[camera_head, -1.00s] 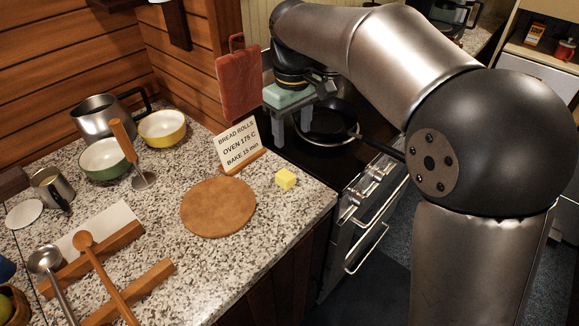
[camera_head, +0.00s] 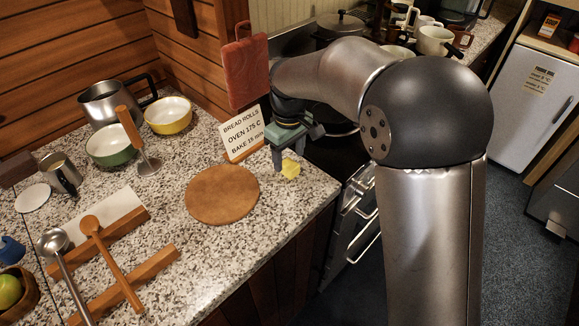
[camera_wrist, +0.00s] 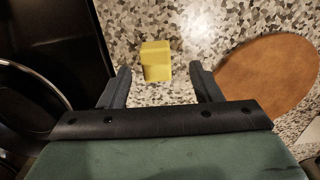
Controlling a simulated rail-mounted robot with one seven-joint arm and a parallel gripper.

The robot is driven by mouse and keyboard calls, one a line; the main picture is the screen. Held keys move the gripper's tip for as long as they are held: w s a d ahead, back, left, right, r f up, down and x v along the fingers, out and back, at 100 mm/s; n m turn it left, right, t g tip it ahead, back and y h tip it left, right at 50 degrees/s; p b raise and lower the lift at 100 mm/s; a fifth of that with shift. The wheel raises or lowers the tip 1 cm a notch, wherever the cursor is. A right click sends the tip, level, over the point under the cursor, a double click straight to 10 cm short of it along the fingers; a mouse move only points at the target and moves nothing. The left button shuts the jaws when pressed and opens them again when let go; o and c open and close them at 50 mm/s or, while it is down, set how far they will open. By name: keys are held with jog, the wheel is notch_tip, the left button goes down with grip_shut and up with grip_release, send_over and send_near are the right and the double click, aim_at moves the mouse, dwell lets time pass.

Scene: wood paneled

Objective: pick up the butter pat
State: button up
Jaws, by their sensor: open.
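The butter pat (camera_head: 291,168) is a small yellow block on the speckled granite counter, to the right of the round brown board. In the wrist view the butter pat (camera_wrist: 156,61) lies just beyond my fingertips, roughly centred between them and a little left of the middle. My gripper (camera_head: 288,163) points down beside the butter pat in the head view. In the wrist view my gripper (camera_wrist: 158,78) is open and empty, with one dark finger on each side. Part of the butter pat is close behind the fingers in the head view.
The round brown board (camera_head: 222,195) lies just left of the butter pat. The counter's edge and the stove with a pan (camera_wrist: 38,122) are to the right of the butter in the head view.

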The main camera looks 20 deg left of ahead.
aim_at(289, 163)
jog(key=f, duration=0.4)
jog(key=shift+w+f+p, duration=0.1)
jog(key=shift+w+p, duration=0.2)
jog(key=c, duration=1.1)
jog(key=shift+o, duration=0.2)
jog(key=shift+r, duration=0.2)
